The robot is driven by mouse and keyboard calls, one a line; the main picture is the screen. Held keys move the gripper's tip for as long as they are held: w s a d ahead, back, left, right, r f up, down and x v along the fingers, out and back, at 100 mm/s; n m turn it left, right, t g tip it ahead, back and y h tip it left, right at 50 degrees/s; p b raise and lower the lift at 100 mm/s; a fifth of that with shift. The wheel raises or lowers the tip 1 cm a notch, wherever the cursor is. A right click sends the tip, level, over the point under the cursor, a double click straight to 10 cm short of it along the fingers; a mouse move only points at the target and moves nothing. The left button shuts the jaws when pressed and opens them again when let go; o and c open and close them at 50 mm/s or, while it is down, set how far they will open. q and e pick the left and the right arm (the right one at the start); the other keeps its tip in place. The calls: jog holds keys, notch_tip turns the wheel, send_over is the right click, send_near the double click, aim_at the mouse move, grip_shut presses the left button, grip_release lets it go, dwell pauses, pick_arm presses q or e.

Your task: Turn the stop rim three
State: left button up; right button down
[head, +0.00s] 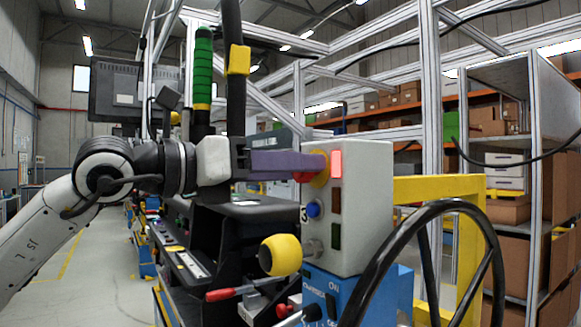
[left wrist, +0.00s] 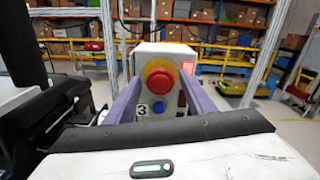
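A grey control box (head: 365,205) marked 3 has a red stop button with a yellow rim (head: 321,166) on its left face. In the left wrist view the red stop button (left wrist: 159,79) is near the middle, with the yellow rim (left wrist: 159,62) around it. My left gripper (head: 318,164) reaches in from the left, its purple fingers level with the button. In the left wrist view the two fingers stand apart, one on each side of the button and rim. I cannot tell whether they touch the rim. My right gripper is not in view.
The box has a blue button (head: 313,209), a lit red lamp (head: 336,163) and a metal key switch (head: 313,248). A yellow knob (head: 280,255) sticks out below the gripper. A yellow frame (head: 470,235) is behind.

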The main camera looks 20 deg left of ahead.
pick_arm(q)
jog(key=c, duration=0.9)
jog(key=shift+o, duration=0.2)
jog(key=m+b, duration=0.1)
jog(key=m, duration=0.1)
jog(key=shift+m, duration=2.4)
